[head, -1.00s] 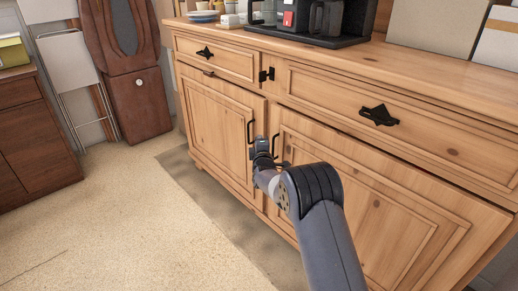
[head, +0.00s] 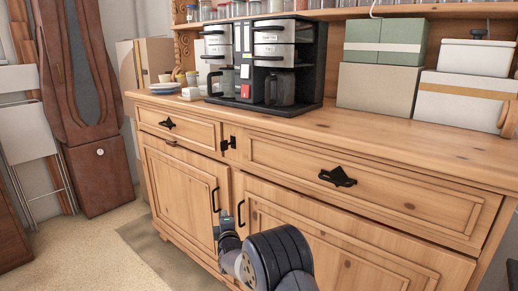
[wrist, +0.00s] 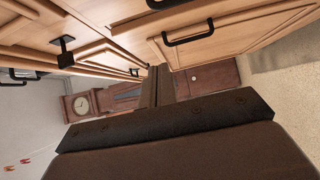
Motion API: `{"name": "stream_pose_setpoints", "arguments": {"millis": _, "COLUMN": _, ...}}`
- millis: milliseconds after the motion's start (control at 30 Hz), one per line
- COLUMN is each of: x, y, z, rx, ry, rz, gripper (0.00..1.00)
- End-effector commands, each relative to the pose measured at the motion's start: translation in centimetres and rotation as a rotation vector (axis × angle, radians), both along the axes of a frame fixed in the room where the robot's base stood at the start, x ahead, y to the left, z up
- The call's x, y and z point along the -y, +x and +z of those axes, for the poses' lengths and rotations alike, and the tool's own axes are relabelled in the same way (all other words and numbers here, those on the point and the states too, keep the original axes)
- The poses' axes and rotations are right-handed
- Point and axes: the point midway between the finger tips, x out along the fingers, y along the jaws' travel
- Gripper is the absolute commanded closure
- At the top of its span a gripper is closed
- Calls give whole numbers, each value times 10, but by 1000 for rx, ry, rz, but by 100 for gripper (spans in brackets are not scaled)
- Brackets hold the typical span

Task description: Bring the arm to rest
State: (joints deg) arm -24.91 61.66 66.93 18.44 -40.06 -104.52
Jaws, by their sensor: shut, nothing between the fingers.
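My gripper (wrist: 157,88) shows in the wrist view with its two dark fingers together and nothing between them. In the head view my bent arm reaches up from the bottom edge, with its wrist end (head: 228,240) low in front of the wooden dresser (head: 330,135). It appears close to the black handles of the left door (head: 215,200) and the right door (head: 240,213). The fingertips are hard to make out there, and I cannot tell whether they touch the dresser. A black handle (wrist: 187,33) is above the fingers in the wrist view.
The dresser top bears a coffee machine (head: 265,60), pale boxes (head: 380,88) and small dishes (head: 165,87). Jars line the shelf above. A folding chair (head: 30,130) and a brown clock case (head: 98,175) stand at left. Carpeted floor (head: 85,255) lies open at lower left.

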Motion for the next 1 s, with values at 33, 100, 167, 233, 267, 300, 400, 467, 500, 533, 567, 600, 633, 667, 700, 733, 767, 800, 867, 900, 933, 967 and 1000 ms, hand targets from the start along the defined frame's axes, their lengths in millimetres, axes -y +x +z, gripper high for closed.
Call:
{"name": "stream_pose_setpoints", "arguments": {"millis": 33, "x": 0, "y": 3, "z": -1, "rx": 1, "ry": 0, "rz": -1, "gripper": 100}}
{"name": "stream_pose_setpoints", "arguments": {"millis": 100, "x": -1, "y": 10, "z": -1, "rx": 0, "ry": 0, "rz": -1, "gripper": 100}}
{"name": "stream_pose_setpoints", "arguments": {"millis": 167, "x": -1, "y": 16, "z": -1, "rx": 1, "ry": 0, "rz": -1, "gripper": 100}}
{"name": "stream_pose_setpoints", "arguments": {"millis": 233, "x": -2, "y": 25, "z": -1, "rx": 1, "ry": 1, "rz": -1, "gripper": 100}}
{"name": "stream_pose_setpoints", "arguments": {"millis": 267, "x": -3, "y": 28, "z": -2, "rx": 1, "ry": 1, "rz": -1, "gripper": 100}}
{"name": "stream_pose_setpoints", "arguments": {"millis": 300, "x": -3, "y": 33, "z": -2, "rx": 0, "ry": 1, "rz": -1, "gripper": 100}}
{"name": "stream_pose_setpoints", "arguments": {"millis": 400, "x": -4, "y": 45, "z": -2, "rx": 0, "ry": 0, "rz": -1, "gripper": 100}}
{"name": "stream_pose_setpoints", "arguments": {"millis": 467, "x": -5, "y": 51, "z": -2, "rx": 0, "ry": 0, "rz": -1, "gripper": 100}}
{"name": "stream_pose_setpoints", "arguments": {"millis": 500, "x": -5, "y": 56, "z": -1, "rx": 1, "ry": 0, "rz": -1, "gripper": 100}}
{"name": "stream_pose_setpoints", "arguments": {"millis": 533, "x": -5, "y": 59, "z": -2, "rx": 0, "ry": 0, "rz": -1, "gripper": 100}}
{"name": "stream_pose_setpoints", "arguments": {"millis": 567, "x": -6, "y": 62, "z": -2, "rx": 0, "ry": 1, "rz": -1, "gripper": 100}}
{"name": "stream_pose_setpoints", "arguments": {"millis": 600, "x": -6, "y": 66, "z": -2, "rx": 0, "ry": 1, "rz": -1, "gripper": 100}}
{"name": "stream_pose_setpoints", "arguments": {"millis": 633, "x": -6, "y": 69, "z": -1, "rx": 1, "ry": 1, "rz": -1, "gripper": 100}}
{"name": "stream_pose_setpoints", "arguments": {"millis": 667, "x": -7, "y": 72, "z": -1, "rx": 0, "ry": 0, "rz": -1, "gripper": 100}}
{"name": "stream_pose_setpoints", "arguments": {"millis": 700, "x": -7, "y": 76, "z": -2, "rx": -1, "ry": 0, "rz": -1, "gripper": 100}}
{"name": "stream_pose_setpoints", "arguments": {"millis": 733, "x": -8, "y": 78, "z": -1, "rx": 1, "ry": 1, "rz": -1, "gripper": 100}}
{"name": "stream_pose_setpoints", "arguments": {"millis": 767, "x": -8, "y": 81, "z": -1, "rx": 0, "ry": 1, "rz": -1, "gripper": 100}}
{"name": "stream_pose_setpoints", "arguments": {"millis": 800, "x": -8, "y": 84, "z": -2, "rx": 0, "ry": 0, "rz": -1, "gripper": 100}}
{"name": "stream_pose_setpoints", "arguments": {"millis": 867, "x": -9, "y": 89, "z": -1, "rx": 0, "ry": 0, "rz": -1, "gripper": 100}}
{"name": "stream_pose_setpoints", "arguments": {"millis": 900, "x": -9, "y": 92, "z": -1, "rx": 0, "ry": 1, "rz": -1, "gripper": 100}}
{"name": "stream_pose_setpoints", "arguments": {"millis": 933, "x": -9, "y": 94, "z": -1, "rx": 0, "ry": 1, "rz": -1, "gripper": 100}}
{"name": "stream_pose_setpoints", "arguments": {"millis": 967, "x": -9, "y": 95, "z": -1, "rx": 0, "ry": 1, "rz": -2, "gripper": 100}}
{"name": "stream_pose_setpoints", "arguments": {"millis": 1000, "x": -10, "y": 97, "z": -1, "rx": 0, "ry": 0, "rz": -2, "gripper": 100}}
